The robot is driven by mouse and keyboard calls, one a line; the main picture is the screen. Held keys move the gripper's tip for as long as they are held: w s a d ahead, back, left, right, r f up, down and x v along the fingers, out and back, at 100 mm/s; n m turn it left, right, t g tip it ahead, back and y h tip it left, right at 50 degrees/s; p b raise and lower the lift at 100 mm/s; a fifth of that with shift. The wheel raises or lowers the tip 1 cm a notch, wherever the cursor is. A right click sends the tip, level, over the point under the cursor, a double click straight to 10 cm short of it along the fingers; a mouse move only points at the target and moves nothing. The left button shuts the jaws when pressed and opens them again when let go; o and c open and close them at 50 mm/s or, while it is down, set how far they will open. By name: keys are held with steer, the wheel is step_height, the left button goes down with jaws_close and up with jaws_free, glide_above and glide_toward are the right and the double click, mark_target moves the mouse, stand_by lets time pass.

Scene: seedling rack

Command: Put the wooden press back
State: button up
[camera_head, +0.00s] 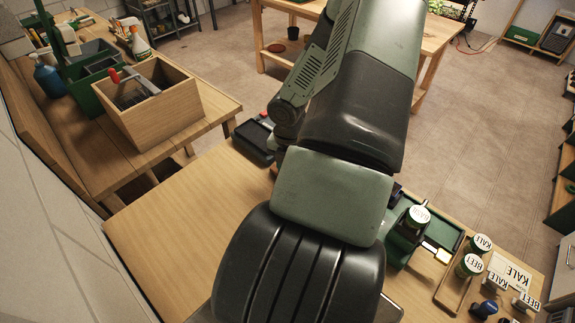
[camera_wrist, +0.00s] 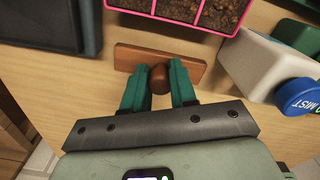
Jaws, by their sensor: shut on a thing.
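The wooden press shows in the wrist view as a brown rectangular board (camera_wrist: 192,66) with a round darker knob (camera_wrist: 159,80). My gripper (camera_wrist: 159,84) has its two green fingers on either side of the knob and is shut on it. The board extends to both sides past the fingertips. I cannot tell whether the board touches the wooden surface beneath it. In the head view my arm covers the middle of the bench, and the press and my gripper are hidden.
In the wrist view a pink-rimmed seedling tray (camera_wrist: 232,28) with soil lies just beyond the press. A white bottle with a blue MIST cap (camera_wrist: 299,95) lies to the right, a dark tray (camera_wrist: 52,25) to the left. In the head view, labelled KALE and BEET containers (camera_head: 470,265) stand at right.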

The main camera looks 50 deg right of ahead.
steer(key=shift+f, duration=0.45)
steer(key=o, duration=1)
step_height(320, 180, up, 11)
steer(key=shift+f, duration=0.15)
